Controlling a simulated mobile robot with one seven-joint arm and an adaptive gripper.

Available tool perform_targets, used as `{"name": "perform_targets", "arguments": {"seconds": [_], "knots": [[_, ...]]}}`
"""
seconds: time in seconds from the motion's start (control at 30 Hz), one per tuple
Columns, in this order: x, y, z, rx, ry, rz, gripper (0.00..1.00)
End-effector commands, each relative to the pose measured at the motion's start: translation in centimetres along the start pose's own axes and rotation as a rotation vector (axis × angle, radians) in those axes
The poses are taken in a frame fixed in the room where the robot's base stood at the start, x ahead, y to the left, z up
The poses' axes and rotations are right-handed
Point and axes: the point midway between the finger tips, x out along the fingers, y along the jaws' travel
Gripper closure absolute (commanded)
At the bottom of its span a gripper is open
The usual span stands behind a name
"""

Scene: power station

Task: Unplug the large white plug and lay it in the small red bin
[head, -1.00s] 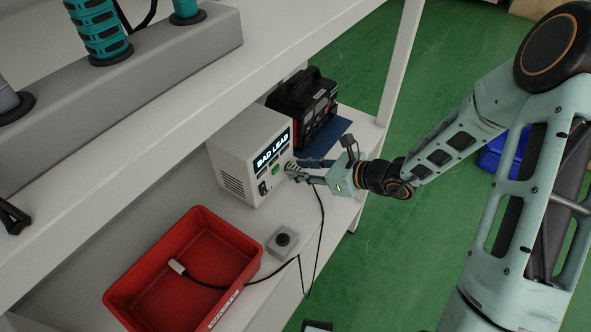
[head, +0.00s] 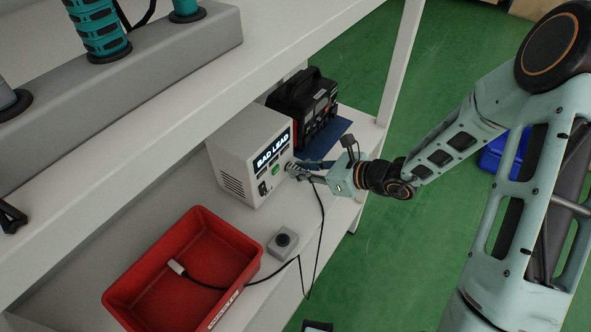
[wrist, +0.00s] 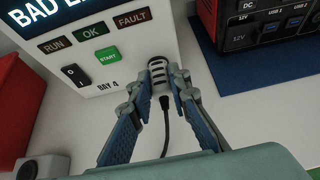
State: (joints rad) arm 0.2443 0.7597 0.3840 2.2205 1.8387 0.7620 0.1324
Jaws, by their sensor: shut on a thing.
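The large white plug (wrist: 158,72) sits against the front of a white box tester (head: 230,160) whose screen reads BAD LEAD. Its black cable hangs down from it. My gripper (wrist: 160,80) has its two fingers closed on the sides of the plug in the wrist view; in the head view my gripper (head: 297,170) reaches the box front from the right. Whether the plug is fully seated is hard to tell. The small red bin (head: 131,275) stands on the shelf to the left of the box. A white cable end (head: 177,267) lies inside it.
A black and red power unit (head: 304,103) stands behind on a blue mat (head: 335,131). An upper shelf (head: 190,105) overhangs the back.

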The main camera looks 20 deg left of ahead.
Motion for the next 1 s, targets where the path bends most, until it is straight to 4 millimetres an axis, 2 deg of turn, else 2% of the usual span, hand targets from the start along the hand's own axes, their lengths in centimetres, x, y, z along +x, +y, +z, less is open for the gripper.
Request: {"name": "perform_targets", "arguments": {"seconds": [0.47, 1.0], "knots": [[-0.4, 0.0, -0.2, 0.0, 0.001, -0.001, 1.0], [-2.3, 0.0, -1.2, 0.0, 0.001, -0.001, 1.0]]}}
